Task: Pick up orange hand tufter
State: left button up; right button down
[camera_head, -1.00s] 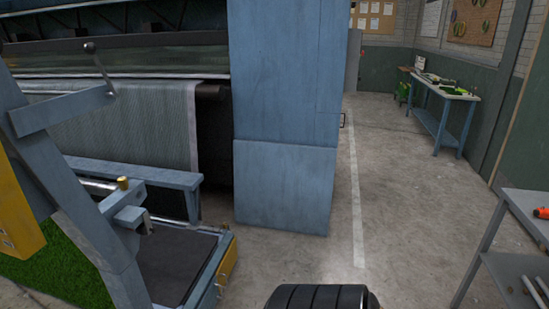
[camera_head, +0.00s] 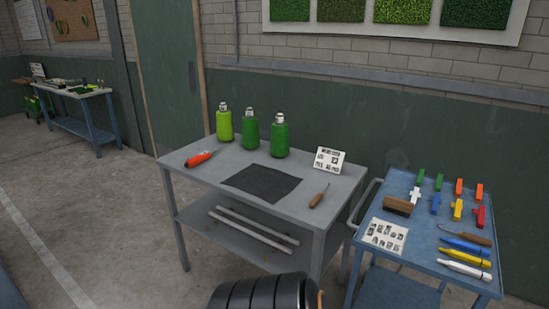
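The orange hand tufter (camera_head: 200,158) lies on the left end of a grey metal table (camera_head: 216,183), near its left edge. It has a bright orange-red body and a darker, thin end pointing to the lower left. It lies flat and clear of the things around it. Neither of my grippers shows in the view.
A dark mat (camera_head: 262,182), a wooden-handled tool (camera_head: 318,197) and a white card (camera_head: 329,159) share the top. A blue cart (camera_head: 416,257) with several tools stands right. Floor at left is clear.

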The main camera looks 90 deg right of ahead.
aim_at(201, 157)
jog(key=z, duration=3.25)
jog(key=i+j, duration=0.1)
jog(key=j, duration=0.55)
jog(key=i+j+z, duration=0.1)
jog(key=j, duration=0.55)
jog(key=i+j, duration=0.15)
jog(key=j, duration=0.5)
jog(key=i+j, duration=0.1)
jog(key=j, duration=0.55)
jog(key=i+j+z, duration=0.1)
jog(key=j, duration=0.55)
